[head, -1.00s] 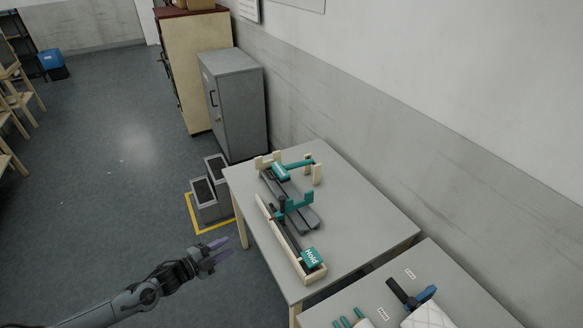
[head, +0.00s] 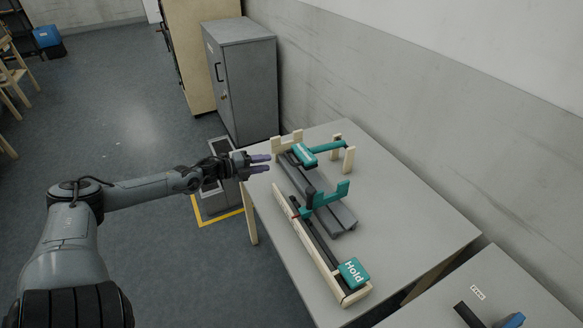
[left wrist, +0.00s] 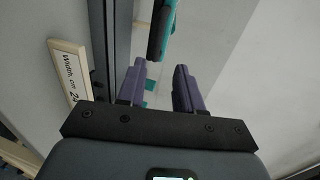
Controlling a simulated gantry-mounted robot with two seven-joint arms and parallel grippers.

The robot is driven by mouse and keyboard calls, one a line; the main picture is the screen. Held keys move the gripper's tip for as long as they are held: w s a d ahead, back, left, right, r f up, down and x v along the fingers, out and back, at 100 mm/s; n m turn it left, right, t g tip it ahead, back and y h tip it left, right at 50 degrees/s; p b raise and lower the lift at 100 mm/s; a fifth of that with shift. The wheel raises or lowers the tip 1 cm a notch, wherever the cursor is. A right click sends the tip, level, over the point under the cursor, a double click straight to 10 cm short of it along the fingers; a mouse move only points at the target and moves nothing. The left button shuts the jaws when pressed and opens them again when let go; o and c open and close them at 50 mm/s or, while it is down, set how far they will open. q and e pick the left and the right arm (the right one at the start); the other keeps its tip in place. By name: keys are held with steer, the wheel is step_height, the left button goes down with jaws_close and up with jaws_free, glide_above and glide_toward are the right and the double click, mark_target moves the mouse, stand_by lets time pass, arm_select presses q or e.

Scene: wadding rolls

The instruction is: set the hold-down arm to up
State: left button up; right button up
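The hold-down arm is a dark bar with a teal block marked "Hold" (head: 353,272) at its near end. It lies along a pale wooden rail (head: 307,246) at the table's left side. My left gripper (head: 270,163) is open and empty, with purple fingers, at the table's left edge beside the far end of the device. In the left wrist view its fingers (left wrist: 160,88) stand apart with a gap between them. A dark and teal part (left wrist: 161,30) shows beyond them; I cannot tell which part it is. My right gripper is in neither view.
The table (head: 410,225) holds a grey track (head: 335,215) with teal brackets, a second teal-handled part (head: 304,153) and wooden posts (head: 349,159). A grey cabinet (head: 245,85) stands behind. The table's right side is clear.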

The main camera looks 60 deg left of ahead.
mark_target(289, 158)
arm_select(q)
steer(key=shift+a+f+b+x, duration=0.1)
steer(key=shift+b+x, duration=1.35)
steer(key=shift+x, duration=0.4)
steer(key=shift+a+f+b+x, duration=0.1)
steer(key=shift+a+b+x, duration=0.05)
steer(key=shift+b+x, duration=1.45)
steer(key=shift+a+f+b+x, duration=0.1)
steer(key=shift+b+x, duration=1.15)
steer(key=shift+x, duration=0.8)
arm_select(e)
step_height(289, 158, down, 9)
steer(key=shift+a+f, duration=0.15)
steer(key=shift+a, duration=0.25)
arm_select(q)
steer(key=shift+r, duration=0.1)
jaws_close()
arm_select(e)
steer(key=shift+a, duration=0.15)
